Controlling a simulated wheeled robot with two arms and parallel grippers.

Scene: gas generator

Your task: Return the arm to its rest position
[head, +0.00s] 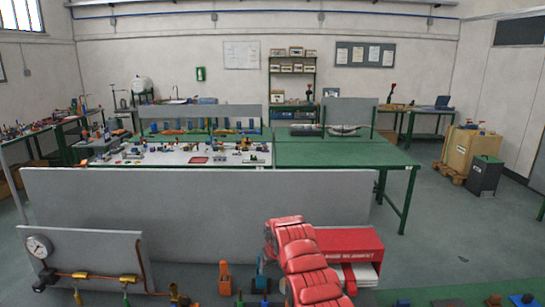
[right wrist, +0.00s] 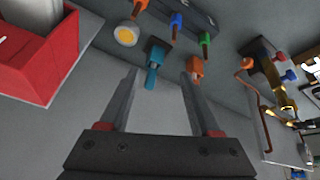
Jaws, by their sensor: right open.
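My right arm (head: 305,262), with red links, reaches up from the bottom of the head view, right of centre; its gripper tips cannot be made out there. In the right wrist view my right gripper (right wrist: 160,78) is open, with its two grey fingers apart and nothing between them. A teal fitting (right wrist: 154,62) and an orange fitting (right wrist: 195,68) lie beyond the fingertips, apart from them as far as I can tell. My left gripper is not in view.
A red box (head: 352,240) with white contents stands right beside my right arm. A grey panel (head: 80,250) with a gauge and brass valves stands at the lower left. A long grey board (head: 190,205) runs behind. Green floor (head: 450,230) is open at the right.

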